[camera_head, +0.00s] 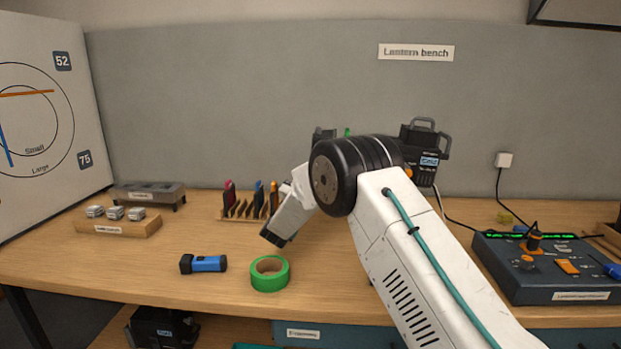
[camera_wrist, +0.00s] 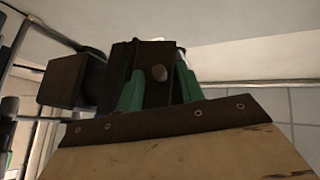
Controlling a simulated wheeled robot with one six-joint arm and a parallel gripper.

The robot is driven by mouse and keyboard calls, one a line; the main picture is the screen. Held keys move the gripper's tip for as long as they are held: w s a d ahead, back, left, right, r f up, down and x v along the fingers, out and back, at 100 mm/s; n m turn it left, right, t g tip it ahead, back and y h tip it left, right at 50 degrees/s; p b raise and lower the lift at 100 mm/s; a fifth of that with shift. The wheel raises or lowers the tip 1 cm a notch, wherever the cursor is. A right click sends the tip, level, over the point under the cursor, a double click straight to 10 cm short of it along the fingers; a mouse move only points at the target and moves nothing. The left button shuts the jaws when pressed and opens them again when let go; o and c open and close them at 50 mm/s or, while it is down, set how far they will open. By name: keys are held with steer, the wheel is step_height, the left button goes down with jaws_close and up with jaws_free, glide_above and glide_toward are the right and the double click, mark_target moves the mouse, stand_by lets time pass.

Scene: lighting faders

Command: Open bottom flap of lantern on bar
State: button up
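In the wrist view, two green pieces that look like my gripper's fingers (camera_wrist: 158,88) stand on either side of a dark plate with a round bolt. A dark box (camera_wrist: 72,82) shows left of them. I cannot tell whether these dark parts belong to the lantern or whether the fingers touch them. In the head view, my arm hides most of the gripper; only a bit of green shows above the black joint. No bar-hung lantern or bottom flap can be made out clearly in either view.
Green tape (camera_head: 270,284) and a blue torch (camera_head: 204,264) lie on the wooden bench (camera_head: 120,275). A control desk (camera_head: 545,285) is right. A dark handled device (camera_head: 425,165) stands behind my arm. A wooden surface with a dark screwed strip (camera_wrist: 160,123) fills the lower wrist view.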

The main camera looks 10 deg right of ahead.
steer(key=v, duration=0.7)
steer(key=shift+s+a+f, duration=0.2)
steer(key=shift+a+f, duration=0.05)
steer(key=shift+f, duration=0.05)
step_height(320, 180, up, 13)
steer(key=w+n+t+y, duration=0.1)
steer(key=n+t+y, duration=0.1)
steer(key=n+y, duration=0.7)
steer(key=s+r+n+g+y, duration=0.1)
steer(key=s+r+g+y, duration=0.2)
steer(key=s+y, duration=0.5)
steer(key=s+d+f+n+g, duration=0.1)
steer(key=s+d+f+g, duration=0.2)
steer(key=s, duration=1.3)
steer(key=s+d+f+n+g, duration=0.1)
steer(key=s+d+f+g, duration=0.3)
steer(key=s, duration=1.3)
steer(key=s+d+f+n+g, duration=0.1)
steer(key=s+d+f+g, duration=0.2)
steer(key=s+g, duration=0.5)
steer(key=s, duration=0.9)
steer(key=shift+d+f, duration=0.2)
steer(key=shift+f, duration=0.1)
